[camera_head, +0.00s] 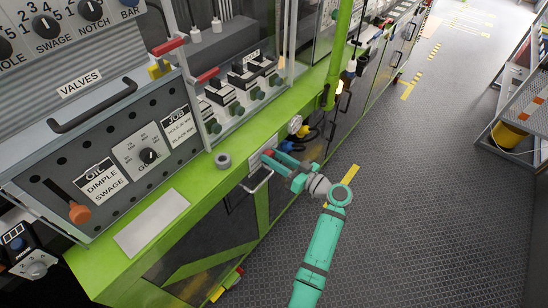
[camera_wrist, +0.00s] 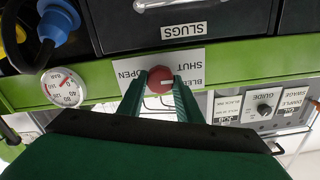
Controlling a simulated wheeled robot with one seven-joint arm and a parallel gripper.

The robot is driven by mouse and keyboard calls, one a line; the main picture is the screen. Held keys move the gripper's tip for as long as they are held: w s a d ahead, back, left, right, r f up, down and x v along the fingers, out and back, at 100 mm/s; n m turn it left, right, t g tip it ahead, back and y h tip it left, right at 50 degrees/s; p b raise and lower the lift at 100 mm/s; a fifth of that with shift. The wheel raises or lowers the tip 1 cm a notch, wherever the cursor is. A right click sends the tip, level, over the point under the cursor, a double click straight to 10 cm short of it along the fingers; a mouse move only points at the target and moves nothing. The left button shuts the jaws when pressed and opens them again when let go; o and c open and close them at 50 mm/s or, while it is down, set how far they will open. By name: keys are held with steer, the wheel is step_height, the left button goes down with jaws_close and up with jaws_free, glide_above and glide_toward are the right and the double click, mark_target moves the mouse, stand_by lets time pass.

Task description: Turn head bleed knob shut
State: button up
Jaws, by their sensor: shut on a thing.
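The head bleed knob (camera_wrist: 160,80) is a round red knob with a white pointer line, in front of a white label plate (camera_wrist: 132,66) reading BLEED, SHUT and OPEN, upside down in the wrist view. The plate is on the green rail. My gripper (camera_wrist: 160,84) is shut on the knob, with one green finger on each side of it. In the head view my gripper (camera_head: 273,158) reaches the front edge of the green bench, and the fingers largely hide the knob. The pointer line lies roughly level in the wrist view.
A round dial gauge (camera_wrist: 63,87) and a blue connector (camera_wrist: 58,20) sit beside the plate. A drawer labelled SLUGS (camera_wrist: 184,30) is close by. The green bench (camera_head: 200,205) holds valve panels. The dark floor (camera_head: 420,190) to the right is open.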

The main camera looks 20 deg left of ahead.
steer(key=shift+n, duration=1.1)
steer(key=o, duration=1)
steer(key=shift+o, duration=0.2)
steer(key=v, duration=1)
steer(key=shift+s+d, duration=0.2)
steer(key=shift+d, duration=0.15)
